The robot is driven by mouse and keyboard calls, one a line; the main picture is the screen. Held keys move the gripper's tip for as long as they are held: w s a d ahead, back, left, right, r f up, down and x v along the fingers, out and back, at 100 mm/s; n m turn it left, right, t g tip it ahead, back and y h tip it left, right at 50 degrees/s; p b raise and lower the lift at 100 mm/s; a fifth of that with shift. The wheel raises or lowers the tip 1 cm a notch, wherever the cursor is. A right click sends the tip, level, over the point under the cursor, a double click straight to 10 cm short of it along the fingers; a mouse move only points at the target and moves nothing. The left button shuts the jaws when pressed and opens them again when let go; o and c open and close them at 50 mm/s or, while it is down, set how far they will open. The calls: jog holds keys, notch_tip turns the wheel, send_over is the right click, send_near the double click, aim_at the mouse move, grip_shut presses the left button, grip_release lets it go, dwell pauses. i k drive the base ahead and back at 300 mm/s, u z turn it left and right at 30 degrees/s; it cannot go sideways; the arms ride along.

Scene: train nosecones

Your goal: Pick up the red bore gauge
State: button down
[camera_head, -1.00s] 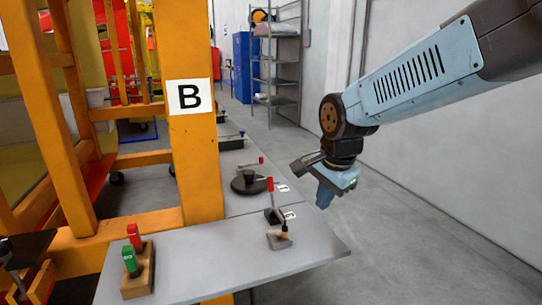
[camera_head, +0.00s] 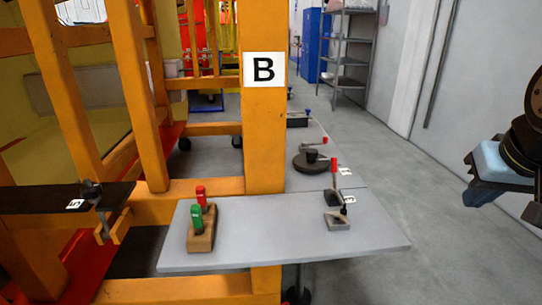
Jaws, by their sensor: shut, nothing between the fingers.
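A wooden block (camera_head: 201,240) on the near grey shelf holds two upright handled pieces, a red one (camera_head: 201,195) at the back and a green one (camera_head: 196,217) in front. The red piece looks like the red bore gauge, its lower part hidden in the block and behind the green one. A second red handle (camera_head: 334,166) stands upright on a small dark base further right. My gripper (camera_head: 478,196) is at the right edge of the view, over the floor, well right of the shelf and apart from everything. It looks shut and empty.
The grey shelf (camera_head: 280,245) juts out from an orange post marked B (camera_head: 265,140). A small grey block with a black knob (camera_head: 338,221) and a round black disc (camera_head: 311,162) stand to the right. The shelf's middle is clear.

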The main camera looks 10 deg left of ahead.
aim_at(201, 191)
jog(key=z, duration=1.7)
jog(key=i, duration=0.1)
jog(key=u, duration=3.15)
jog(key=k, duration=0.8)
jog(key=u, duration=0.25)
jog(key=i, duration=0.8)
jog(key=z, duration=0.1)
